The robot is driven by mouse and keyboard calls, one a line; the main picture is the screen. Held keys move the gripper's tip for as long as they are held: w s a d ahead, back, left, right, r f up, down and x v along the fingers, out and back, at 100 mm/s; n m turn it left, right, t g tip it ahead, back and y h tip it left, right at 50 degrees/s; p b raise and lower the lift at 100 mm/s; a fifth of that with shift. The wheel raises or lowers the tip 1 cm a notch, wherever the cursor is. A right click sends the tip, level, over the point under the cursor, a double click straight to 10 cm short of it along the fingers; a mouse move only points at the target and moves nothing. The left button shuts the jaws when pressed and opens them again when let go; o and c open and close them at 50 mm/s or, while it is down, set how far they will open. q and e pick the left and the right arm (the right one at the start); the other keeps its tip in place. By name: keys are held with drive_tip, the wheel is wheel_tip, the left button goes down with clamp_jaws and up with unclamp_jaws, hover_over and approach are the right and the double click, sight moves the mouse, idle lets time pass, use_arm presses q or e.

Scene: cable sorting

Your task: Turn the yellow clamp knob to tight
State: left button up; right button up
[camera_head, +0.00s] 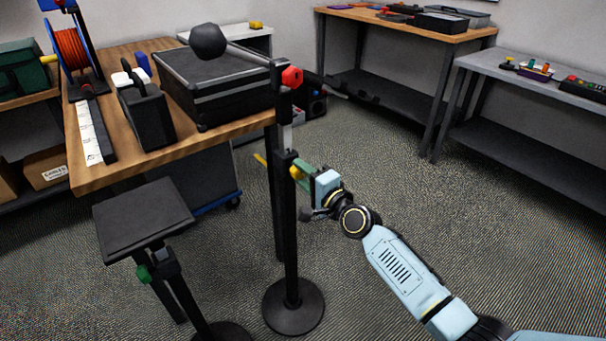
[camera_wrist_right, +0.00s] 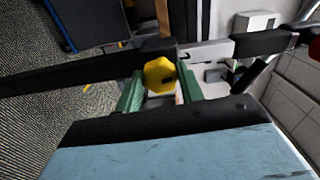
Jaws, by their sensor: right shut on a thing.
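The yellow clamp knob (camera_wrist_right: 159,75) sits on the black clamp of the stand's upright pole, between the green fingers of my right gripper (camera_wrist_right: 159,92) in the right wrist view. The fingers are shut on the knob, one on each side. In the head view the right gripper (camera_head: 300,168) reaches the pole from the right, and a bit of the yellow knob (camera_head: 295,173) shows beside the pole (camera_head: 291,230). How tight the knob is cannot be told. My left gripper is not in view.
A red knob (camera_head: 292,77) sits higher on the stand, by a boom with a dark ball (camera_head: 208,41). The wooden table (camera_head: 118,170) with a black case (camera_head: 205,82) stands behind left. A small platform stand (camera_head: 143,215) is at left front. Floor at right is clear.

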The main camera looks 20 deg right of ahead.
drive_tip(key=shift+m, duration=1.1)
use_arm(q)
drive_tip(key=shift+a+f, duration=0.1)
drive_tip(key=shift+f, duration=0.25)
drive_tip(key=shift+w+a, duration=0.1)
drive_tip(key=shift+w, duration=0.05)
use_arm(e)
drive_tip(key=shift+m, duration=0.3)
drive_tip(key=o, duration=1)
drive_tip(key=shift+s, duration=0.1)
